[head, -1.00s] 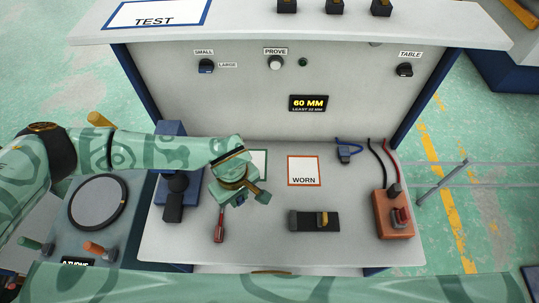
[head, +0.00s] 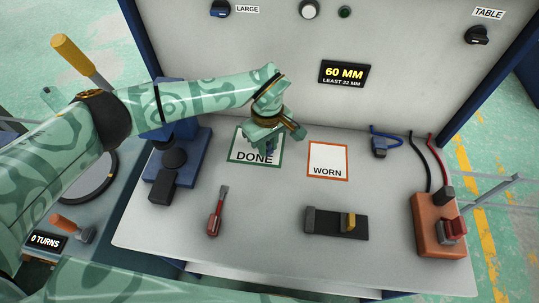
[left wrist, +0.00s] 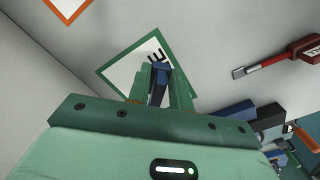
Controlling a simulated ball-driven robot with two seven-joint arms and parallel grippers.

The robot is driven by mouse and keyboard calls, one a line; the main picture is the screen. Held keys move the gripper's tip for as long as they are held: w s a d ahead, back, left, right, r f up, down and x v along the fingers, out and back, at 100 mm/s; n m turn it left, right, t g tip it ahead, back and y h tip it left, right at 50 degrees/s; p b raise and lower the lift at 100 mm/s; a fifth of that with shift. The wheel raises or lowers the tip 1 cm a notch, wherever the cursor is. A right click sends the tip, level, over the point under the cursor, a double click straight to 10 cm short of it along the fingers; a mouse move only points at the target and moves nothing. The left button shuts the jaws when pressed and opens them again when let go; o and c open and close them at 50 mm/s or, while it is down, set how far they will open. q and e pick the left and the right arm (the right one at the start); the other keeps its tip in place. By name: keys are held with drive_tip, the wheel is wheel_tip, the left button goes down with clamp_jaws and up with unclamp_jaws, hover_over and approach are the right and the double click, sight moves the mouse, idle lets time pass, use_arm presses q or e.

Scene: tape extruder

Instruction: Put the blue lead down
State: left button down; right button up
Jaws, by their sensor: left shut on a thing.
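The blue lead (head: 385,133) lies at the back right of the bench, with a dark blue plug (head: 379,147) at its end, apart from my grippers. My left gripper (head: 262,147) is over the DONE card (head: 237,154) at the back of the bench. It is shut on a small dark blue piece (left wrist: 159,85), seen between the fingers in the left wrist view over the same card (left wrist: 122,75). The fingers hide part of the piece; I cannot tell whether it touches the card. My right gripper is not in view.
The WORN card (head: 328,150) lies right of my left gripper. A blue device (head: 177,178) stands left.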

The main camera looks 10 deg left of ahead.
sight(269, 159)
use_arm(q)
drive_tip(key=shift+w+f+b, duration=0.2)
drive_tip(key=shift+f+b, duration=0.1)
wheel_tip(269, 159, down, 4)
drive_tip(key=b, duration=0.3)
drive_tip(key=shift+w+d+r, duration=0.1)
drive_tip(key=shift+w, duration=0.05)
drive_tip(key=shift+r, duration=0.3)
drive_tip(key=shift+f, duration=0.15)
drive_tip(key=c, duration=1.3)
unclamp_jaws()
drive_tip(key=shift+o, duration=0.2)
wheel_tip(269, 159, up, 12)
drive_tip(key=p, duration=0.8)
drive_tip(key=shift+r, duration=0.2)
